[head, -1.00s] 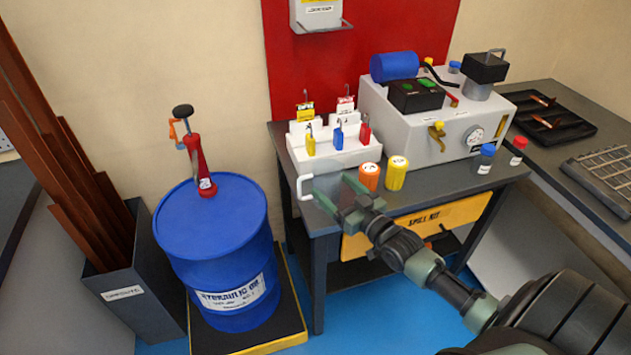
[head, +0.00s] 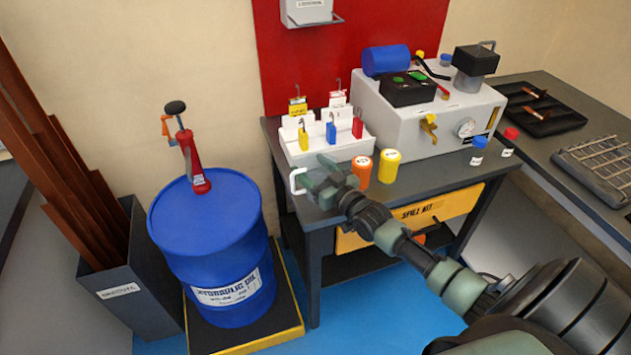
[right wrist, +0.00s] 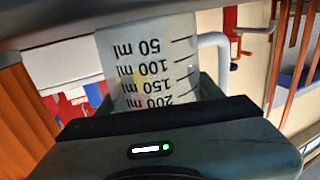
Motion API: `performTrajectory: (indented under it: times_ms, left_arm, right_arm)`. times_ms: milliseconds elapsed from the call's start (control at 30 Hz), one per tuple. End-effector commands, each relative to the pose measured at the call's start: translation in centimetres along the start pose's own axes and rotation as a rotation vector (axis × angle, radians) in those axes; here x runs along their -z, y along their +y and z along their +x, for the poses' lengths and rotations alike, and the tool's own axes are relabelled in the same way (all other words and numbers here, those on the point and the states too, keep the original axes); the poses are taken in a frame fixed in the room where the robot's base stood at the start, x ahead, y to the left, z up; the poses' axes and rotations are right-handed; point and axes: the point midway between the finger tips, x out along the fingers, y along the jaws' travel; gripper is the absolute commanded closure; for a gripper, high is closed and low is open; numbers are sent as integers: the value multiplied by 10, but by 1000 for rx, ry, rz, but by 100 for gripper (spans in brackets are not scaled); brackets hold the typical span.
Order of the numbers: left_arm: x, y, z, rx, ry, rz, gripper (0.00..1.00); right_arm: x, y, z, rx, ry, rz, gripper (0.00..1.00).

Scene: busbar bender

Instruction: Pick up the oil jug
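The oil jug (right wrist: 150,75) is a clear measuring jug with ml marks; it fills the upper middle of the right wrist view, upside down in the picture. In the head view its white handle (head: 296,181) shows at the bench's left front corner, and my right gripper hides much of its body. My right gripper (head: 323,182) is level at the jug, its fingers apart, one on each side of the body. I cannot see firm contact between fingers and jug. The jug appears to stand on the bench. My left gripper is not in view.
A white padlock rack (head: 345,150) is just behind. A grey hydraulic unit (head: 450,125) stands at right. A blue oil drum (head: 210,240) with a red pump (head: 195,165) is left.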

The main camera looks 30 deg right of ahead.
Motion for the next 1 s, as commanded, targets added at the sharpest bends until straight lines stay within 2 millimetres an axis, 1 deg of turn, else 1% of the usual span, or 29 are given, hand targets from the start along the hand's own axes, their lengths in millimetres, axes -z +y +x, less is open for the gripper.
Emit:
performTrajectory:
  times_ms: [267,367,467,567,633,900,1000]
  left_arm:
    - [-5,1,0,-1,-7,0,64]
    - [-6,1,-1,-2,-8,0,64]
    - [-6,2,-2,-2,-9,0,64]
    - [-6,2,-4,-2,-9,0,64]
    - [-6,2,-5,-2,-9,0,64]
    - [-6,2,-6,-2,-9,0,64]
    - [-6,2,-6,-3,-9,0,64]
  right_arm:
    - [1,0,0,0,1,0,77]
    - [5,0,0,0,2,0,77]
    - [14,0,0,0,2,0,77]
    - [32,0,0,1,5,0,77]
    - [49,0,0,1,6,-1,77]
    - [130,0,0,1,7,-3,77]
    - [154,0,0,1,6,-2,77]
